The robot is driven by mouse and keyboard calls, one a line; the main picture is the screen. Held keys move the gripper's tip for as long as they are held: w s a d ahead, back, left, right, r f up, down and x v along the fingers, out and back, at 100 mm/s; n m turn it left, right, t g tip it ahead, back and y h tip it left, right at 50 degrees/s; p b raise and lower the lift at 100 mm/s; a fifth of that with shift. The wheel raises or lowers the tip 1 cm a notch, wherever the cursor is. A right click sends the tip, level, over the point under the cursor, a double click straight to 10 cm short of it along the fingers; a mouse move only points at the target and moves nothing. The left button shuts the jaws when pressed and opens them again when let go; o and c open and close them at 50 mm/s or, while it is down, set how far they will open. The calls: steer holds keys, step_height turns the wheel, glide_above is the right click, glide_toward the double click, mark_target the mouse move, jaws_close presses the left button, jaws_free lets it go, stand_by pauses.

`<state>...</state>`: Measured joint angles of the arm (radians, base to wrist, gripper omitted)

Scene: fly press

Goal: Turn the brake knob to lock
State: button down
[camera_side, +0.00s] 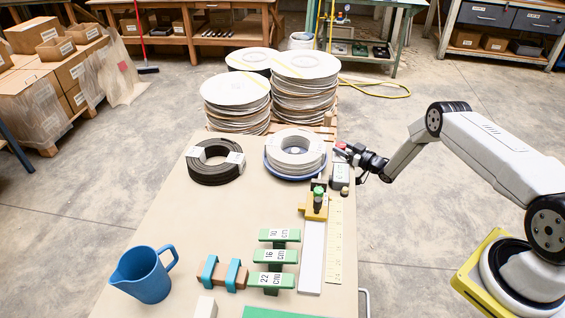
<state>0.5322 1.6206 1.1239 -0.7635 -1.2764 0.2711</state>
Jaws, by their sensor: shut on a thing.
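My gripper (345,152) reaches in from the right to the table's far right corner, beside the blue turntable (270,170) that carries a pale coil (296,151). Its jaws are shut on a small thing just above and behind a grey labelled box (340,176). This appears to be the brake knob, but the jaws cover most of it. Some red shows at the fingertips. The knob's angle and any lock mark are too small to read.
A dark coil (216,162) lies left of the turntable. A yellow fixture with a green knob (318,196) stands nearer, by a ruler (336,240). Green length blocks (275,256) and a blue jug (143,274) are in front. Stacked reels (304,92) stand behind.

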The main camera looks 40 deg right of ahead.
steer(key=shift+y, duration=0.3)
steer(key=shift+d+n+g+y, duration=0.15)
steer(key=shift+n+g+y, duration=0.75)
steer(key=shift+n+y, duration=1.05)
steer(key=shift+w+n+g+y, duration=0.1)
steer(key=shift+n+g+y, duration=0.6)
steer(key=shift+y, duration=0.75)
steer(key=shift+c, duration=0.7)
jaws_free()
steer(key=shift+d, duration=0.2)
steer(key=v, duration=0.7)
steer(key=shift+s, duration=0.35)
steer(key=shift+d, duration=0.1)
